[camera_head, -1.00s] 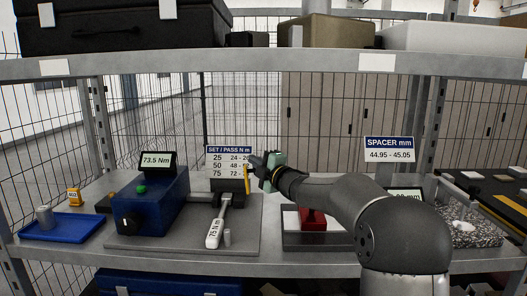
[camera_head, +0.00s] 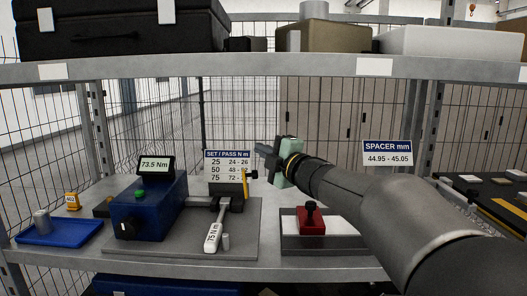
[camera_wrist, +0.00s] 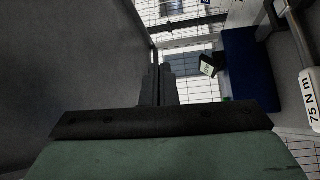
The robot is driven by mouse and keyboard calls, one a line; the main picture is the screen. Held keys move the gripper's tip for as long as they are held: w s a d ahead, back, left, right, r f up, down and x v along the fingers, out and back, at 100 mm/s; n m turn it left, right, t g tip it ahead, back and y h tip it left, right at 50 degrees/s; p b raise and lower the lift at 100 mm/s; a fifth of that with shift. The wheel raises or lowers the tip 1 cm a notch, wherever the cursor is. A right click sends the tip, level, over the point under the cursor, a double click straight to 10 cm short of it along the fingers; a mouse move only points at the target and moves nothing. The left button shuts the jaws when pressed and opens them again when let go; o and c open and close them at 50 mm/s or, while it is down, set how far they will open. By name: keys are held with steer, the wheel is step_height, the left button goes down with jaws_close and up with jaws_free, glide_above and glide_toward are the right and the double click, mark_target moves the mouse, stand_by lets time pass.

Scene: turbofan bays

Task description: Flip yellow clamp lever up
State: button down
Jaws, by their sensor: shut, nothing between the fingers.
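The yellow clamp lever (camera_head: 246,184) stands roughly upright at the right side of the dark clamp block (camera_head: 226,188), with a black knob (camera_head: 254,174) at its upper end. The clamp block sits at the head of the torque wrench (camera_head: 214,232), which is labelled 75 N m; the wrench also shows at the right edge of the wrist view (camera_wrist: 312,108). My gripper (camera_head: 259,150) is shut and empty, above and slightly right of the lever, apart from it in the picture. Its closed fingers show in the wrist view (camera_wrist: 158,85). The lever is not clearly visible there.
A blue tester (camera_head: 150,208) with a 73.5 Nm display (camera_head: 155,164) stands left of the clamp. A sign (camera_head: 228,160) is behind it. A red fixture (camera_head: 311,222) is to the right. A blue tray (camera_head: 60,233) lies far left. The upper shelf (camera_head: 220,66) spans above.

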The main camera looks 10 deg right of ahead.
steer(key=s+d+f+m+g+h+p, duration=0.3)
steer(key=s+f+m+g+h+p, duration=0.15)
steer(key=s+f+m, duration=0.3)
steer(key=s+d+f+m+g+h+p, duration=0.3)
steer(key=s+f+m+h, duration=0.35)
steer(key=f+m, duration=0.2)
steer(key=s+a+f+m+g, duration=0.1)
steer(key=s+f+m+g, duration=0.1)
steer(key=s, duration=0.5)
steer(key=s+a+f+m+g+y+p, duration=0.1)
steer(key=s+a+f+m+g, duration=0.1)
steer(key=s, duration=0.6)
steer(key=s+a+f+m+g+y+p, duration=0.1)
steer(key=s+a+f+g, duration=0.1)
steer(key=s+f+g, duration=0.2)
steer(key=s+g, duration=0.1)
steer(key=s, duration=0.2)
steer(key=shift+s+m, duration=0.15)
steer(key=shift+m, duration=0.25)
